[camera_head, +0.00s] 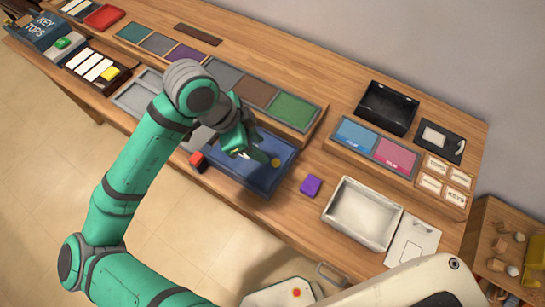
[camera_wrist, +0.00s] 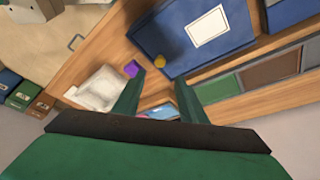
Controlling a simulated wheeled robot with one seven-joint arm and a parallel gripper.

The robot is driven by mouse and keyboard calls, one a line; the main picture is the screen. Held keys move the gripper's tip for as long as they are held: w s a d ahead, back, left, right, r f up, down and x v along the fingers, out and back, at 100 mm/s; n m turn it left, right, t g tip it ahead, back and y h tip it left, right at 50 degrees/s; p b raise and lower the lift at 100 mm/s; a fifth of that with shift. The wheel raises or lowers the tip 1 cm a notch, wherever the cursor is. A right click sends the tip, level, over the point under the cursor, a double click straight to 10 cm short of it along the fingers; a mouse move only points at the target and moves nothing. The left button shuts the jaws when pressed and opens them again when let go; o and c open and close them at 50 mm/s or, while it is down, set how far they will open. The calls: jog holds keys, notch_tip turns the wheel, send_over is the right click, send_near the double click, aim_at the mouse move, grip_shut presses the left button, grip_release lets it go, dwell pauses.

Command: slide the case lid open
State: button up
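The blue case lid (camera_head: 262,178) is a flat panel near the front edge of the workbench, partly hidden by my gripper in the head view. In the wrist view the lid (camera_wrist: 178,42) carries a white label (camera_wrist: 208,27) and a small yellow knob (camera_wrist: 160,60) near one end. The knob also shows in the head view (camera_head: 275,162). My gripper (camera_head: 254,153) hangs over the lid, close to the knob. In the wrist view its two fingers (camera_wrist: 160,98) are apart with nothing held between them. Whether a fingertip touches the lid I cannot tell.
A red block (camera_head: 198,159) sits at the lid's left end. A purple block (camera_head: 311,185) lies on the bench to the right, before a white tray (camera_head: 352,236). Coloured panels in a wooden rack (camera_head: 318,114) run behind the lid. A black open box (camera_head: 388,108) stands farther back.

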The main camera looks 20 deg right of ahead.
aim_at(276, 161)
jog(key=x, duration=1)
jog(key=shift+a, duration=0.1)
jog(key=shift+c, duration=0.7)
grip_shut()
